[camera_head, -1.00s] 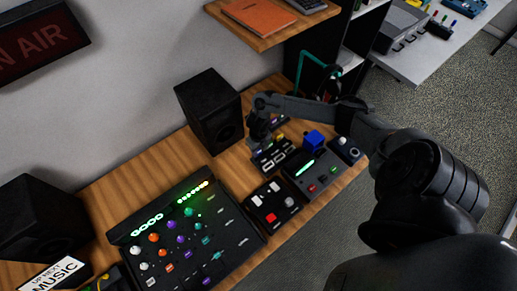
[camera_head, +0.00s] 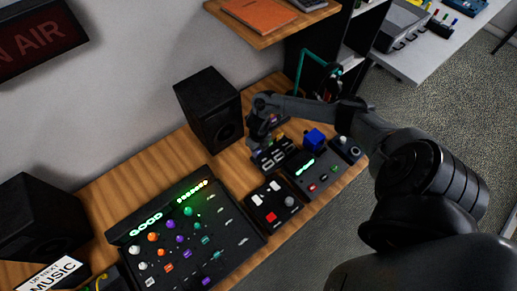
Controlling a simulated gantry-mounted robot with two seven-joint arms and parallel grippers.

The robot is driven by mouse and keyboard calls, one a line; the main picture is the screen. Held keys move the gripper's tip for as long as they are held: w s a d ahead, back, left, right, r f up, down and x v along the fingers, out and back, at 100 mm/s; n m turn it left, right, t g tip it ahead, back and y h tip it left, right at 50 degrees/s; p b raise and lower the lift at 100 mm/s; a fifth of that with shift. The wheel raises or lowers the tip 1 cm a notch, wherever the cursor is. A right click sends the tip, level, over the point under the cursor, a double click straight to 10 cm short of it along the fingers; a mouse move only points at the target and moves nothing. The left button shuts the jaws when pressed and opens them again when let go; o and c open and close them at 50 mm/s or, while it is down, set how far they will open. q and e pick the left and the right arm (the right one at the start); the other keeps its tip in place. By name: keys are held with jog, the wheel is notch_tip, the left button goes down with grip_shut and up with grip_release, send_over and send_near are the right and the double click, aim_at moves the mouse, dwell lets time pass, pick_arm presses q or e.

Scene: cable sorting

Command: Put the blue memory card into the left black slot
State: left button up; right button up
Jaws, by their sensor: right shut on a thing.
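My right gripper (camera_head: 259,141) points down over the left end of a small black panel (camera_head: 275,156) with several pale-edged openings. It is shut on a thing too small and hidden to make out. I cannot clearly identify the blue memory card or the left black slot. A bright blue block (camera_head: 314,139) stands at the back of a black device with a green light strip (camera_head: 312,172), to the right of the gripper and apart from it. My left gripper is not in view.
A black speaker (camera_head: 207,105) stands just left of the gripper. A mixer (camera_head: 180,238) with lit knobs and a small button box (camera_head: 271,202) lie nearer on the wooden desk (camera_head: 110,205). A wooden shelf (camera_head: 265,38) hangs above.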

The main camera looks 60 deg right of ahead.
jog(key=shift+f, duration=0.1)
dwell(0.3)
jog(key=o, duration=1.5)
jog(key=shift+o, duration=0.4)
jog(key=shift+r+p, duration=0.45)
jog(key=shift+r, duration=0.05)
jog(key=shift+d+r+p, duration=0.1)
jog(key=shift+r+p, duration=1.1)
jog(key=shift+r, duration=0.3)
jog(key=shift+r+p, duration=1.3)
jog(key=shift+r, duration=0.25)
